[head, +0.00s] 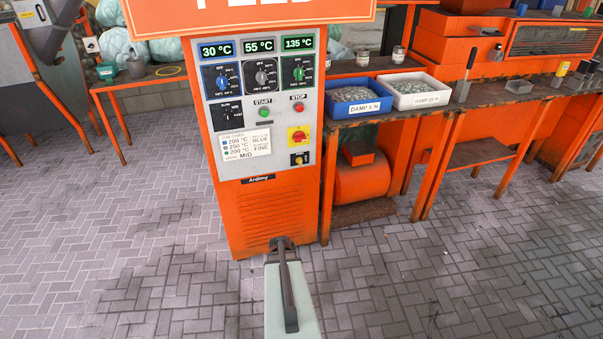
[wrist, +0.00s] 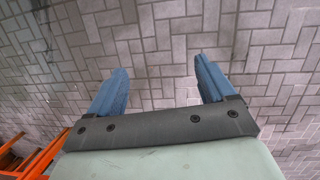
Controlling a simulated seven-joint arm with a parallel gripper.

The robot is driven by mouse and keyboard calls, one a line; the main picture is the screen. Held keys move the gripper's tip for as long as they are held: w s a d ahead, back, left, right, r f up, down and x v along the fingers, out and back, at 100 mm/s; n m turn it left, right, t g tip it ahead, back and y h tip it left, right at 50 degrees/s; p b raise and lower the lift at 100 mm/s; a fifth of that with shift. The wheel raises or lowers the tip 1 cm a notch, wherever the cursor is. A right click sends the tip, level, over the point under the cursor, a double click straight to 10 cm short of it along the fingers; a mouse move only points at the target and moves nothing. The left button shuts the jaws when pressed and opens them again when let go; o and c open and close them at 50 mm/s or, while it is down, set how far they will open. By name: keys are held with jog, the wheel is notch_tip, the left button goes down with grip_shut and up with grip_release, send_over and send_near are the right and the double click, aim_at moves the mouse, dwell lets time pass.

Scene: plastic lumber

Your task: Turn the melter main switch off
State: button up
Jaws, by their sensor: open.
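The orange melter cabinet (head: 270,205) stands at the centre of the head view with a grey control panel (head: 230,115). A red rotary switch on a yellow plate (head: 298,135), which looks like the main switch, is at the panel's lower right. It is too small to read its position. My gripper (wrist: 160,76) shows in the wrist view with two blue fingers spread apart and nothing between them, over the paved floor. In the head view my arm is low in front of the cabinet, below the panel; the fingers cannot be made out there.
A small black switch (head: 299,158) sits just below the red one. Green start (head: 264,112) and red stop (head: 298,107) buttons are above, under three dials. A workbench with a blue bin (head: 358,108) and a white bin (head: 413,101) stands to the right. The floor in front is clear.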

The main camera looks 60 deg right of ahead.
jog(key=s+d+r+m+h, duration=0.1)
jog(key=s+d+r+h, duration=0.2)
jog(key=d, duration=0.7)
jog(key=s+d+r+t+h, duration=0.1)
jog(key=s+d+r+h, duration=0.15)
jog(key=d+r, duration=0.55)
jog(key=s+d+r+m+h, duration=0.1)
jog(key=s+d+r+h, duration=0.15)
jog(key=d, duration=1.05)
jog(key=n+t+h, duration=0.3)
jog(key=t+h, duration=0.3)
jog(key=t, duration=0.8)
send_near(301, 140)
jog(key=x, duration=0.9)
jog(key=shift+w+d, duration=0.1)
jog(key=shift+w, duration=0.05)
jog(key=shift+c, duration=0.4)
